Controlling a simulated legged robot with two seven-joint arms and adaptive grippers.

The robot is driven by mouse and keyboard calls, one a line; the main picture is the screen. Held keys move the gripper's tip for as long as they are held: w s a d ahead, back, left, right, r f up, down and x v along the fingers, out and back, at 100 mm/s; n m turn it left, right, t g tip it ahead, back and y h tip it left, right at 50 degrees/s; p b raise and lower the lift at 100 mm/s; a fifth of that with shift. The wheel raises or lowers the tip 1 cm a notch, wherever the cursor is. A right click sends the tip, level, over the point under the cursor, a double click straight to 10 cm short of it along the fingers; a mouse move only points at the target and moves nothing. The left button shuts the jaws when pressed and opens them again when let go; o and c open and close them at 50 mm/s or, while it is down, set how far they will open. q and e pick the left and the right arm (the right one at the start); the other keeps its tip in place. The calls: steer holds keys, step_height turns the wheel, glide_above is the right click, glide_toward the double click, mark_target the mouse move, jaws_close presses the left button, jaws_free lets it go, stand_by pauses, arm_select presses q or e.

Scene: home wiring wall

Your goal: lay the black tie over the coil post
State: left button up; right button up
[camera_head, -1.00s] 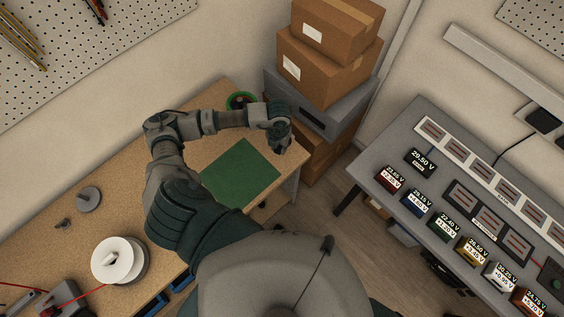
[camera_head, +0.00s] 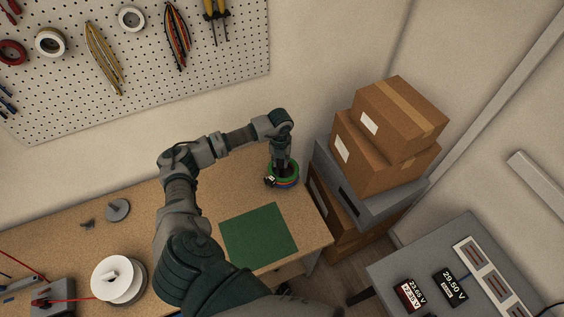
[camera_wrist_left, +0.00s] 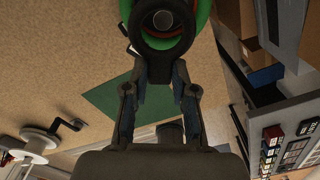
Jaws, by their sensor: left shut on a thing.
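My left gripper (camera_head: 282,166) is over the coil post at the far right corner of the wooden bench. In the left wrist view my left gripper (camera_wrist_left: 160,72) is shut on the black tie (camera_wrist_left: 166,48), a dark ring at its fingertips. The grey round top of the coil post (camera_wrist_left: 162,19) shows inside this ring. A green coil (camera_wrist_left: 203,12) lies beyond the ring, with some red inside it. In the head view the green coil (camera_head: 295,178) shows around the gripper's end. Whether the tie touches the coils is unclear. My right gripper is not in view.
A green mat (camera_head: 258,236) lies on the bench, close to the post. Stacked cardboard boxes (camera_head: 385,140) stand just right of the bench. A white spool (camera_head: 113,279) and a grey disc (camera_head: 117,210) are on the left. A pegboard (camera_head: 140,60) hangs behind.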

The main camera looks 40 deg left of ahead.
arm_select(q)
step_height(320, 180, down, 2)
steer(key=shift+f+b, duration=0.1)
steer(key=shift+b, duration=0.45)
steer(key=shift+f+b, duration=0.55)
steer(key=shift+f, duration=0.15)
steer(key=shift+d+f+b, duration=0.15)
steer(key=shift+f+b, duration=0.25)
steer(key=shift+f, duration=0.5)
steer(key=shift+f+b, duration=0.35)
steer(key=shift+c, duration=0.7)
steer(key=shift+f, duration=0.4)
jaws_close()
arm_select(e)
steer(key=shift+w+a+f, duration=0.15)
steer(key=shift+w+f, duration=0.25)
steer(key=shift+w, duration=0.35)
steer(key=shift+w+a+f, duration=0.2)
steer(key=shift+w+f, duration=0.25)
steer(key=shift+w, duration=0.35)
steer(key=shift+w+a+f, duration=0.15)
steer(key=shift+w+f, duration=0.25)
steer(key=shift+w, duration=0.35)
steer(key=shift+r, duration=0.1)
arm_select(q)
steer(key=o, duration=1)
jaws_free()
steer(key=shift+w, duration=0.1)
